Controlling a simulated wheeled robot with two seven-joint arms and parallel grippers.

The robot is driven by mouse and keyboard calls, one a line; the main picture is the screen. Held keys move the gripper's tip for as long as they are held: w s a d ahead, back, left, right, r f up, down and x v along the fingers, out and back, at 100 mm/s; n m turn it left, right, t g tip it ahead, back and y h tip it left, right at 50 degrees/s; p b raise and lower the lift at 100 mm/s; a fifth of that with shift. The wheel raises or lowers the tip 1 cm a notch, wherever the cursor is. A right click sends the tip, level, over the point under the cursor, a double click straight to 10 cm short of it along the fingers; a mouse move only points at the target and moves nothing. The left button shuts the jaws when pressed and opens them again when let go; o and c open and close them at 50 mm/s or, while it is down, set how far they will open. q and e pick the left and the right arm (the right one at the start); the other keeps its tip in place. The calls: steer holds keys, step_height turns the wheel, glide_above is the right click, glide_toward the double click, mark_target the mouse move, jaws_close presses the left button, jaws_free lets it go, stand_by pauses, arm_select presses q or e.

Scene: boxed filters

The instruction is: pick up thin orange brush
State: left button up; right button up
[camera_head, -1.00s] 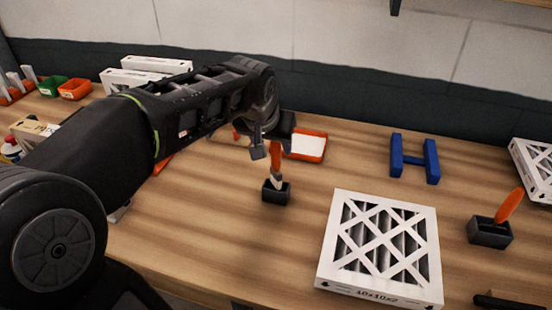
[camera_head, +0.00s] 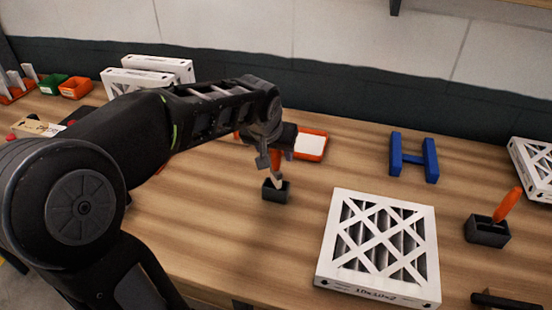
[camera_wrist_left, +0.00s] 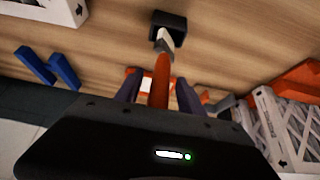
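The thin orange brush (camera_head: 276,160) stands upright in a small black holder (camera_head: 276,192) in the middle of the table. In the left wrist view its orange handle (camera_wrist_left: 161,80) runs between my fingers, and its pale lower part (camera_wrist_left: 164,40) enters the black holder (camera_wrist_left: 168,24). My left gripper (camera_head: 273,160) is at the handle, its fingers on either side. In the left wrist view the gripper (camera_wrist_left: 158,92) is open, with gaps visible beside the handle. The brush's top is hidden by the gripper. My right gripper does not show.
A second orange brush (camera_head: 507,205) leans in a black holder (camera_head: 487,232) at the right. A white-framed filter (camera_head: 380,245) lies front right. A blue stand (camera_head: 413,158) and an orange tray (camera_head: 312,144) are behind. Boxed filters (camera_head: 150,72) stand back left.

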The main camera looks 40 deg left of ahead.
arm_select(q)
jaws_close()
stand_by(0.6)
step_height(320, 180, up, 10)
steer(key=shift+b, duration=0.35)
steer(key=shift+d, duration=0.1)
stand_by(0.5)
steer(key=w+d+f+m+b, duration=0.1)
steer(key=d+f, duration=0.1)
steer(key=d, duration=0.1)
steer(key=n+g+y+b, duration=0.1)
steer(key=n+g+y, duration=0.15)
steer(key=n, duration=0.65)
glide_above(276, 169)
steer(key=w, duration=0.2)
steer(key=shift+y, duration=0.25)
steer(key=f, duration=0.4)
steer(key=shift+s+a+f, duration=0.1)
steer(key=shift+s+f, duration=0.15)
steer(key=shift+f, duration=0.15)
steer(key=shift+s+a+r+n+g, duration=0.1)
steer(key=shift+s+a+n+g, duration=0.15)
steer(key=shift+n, duration=0.25)
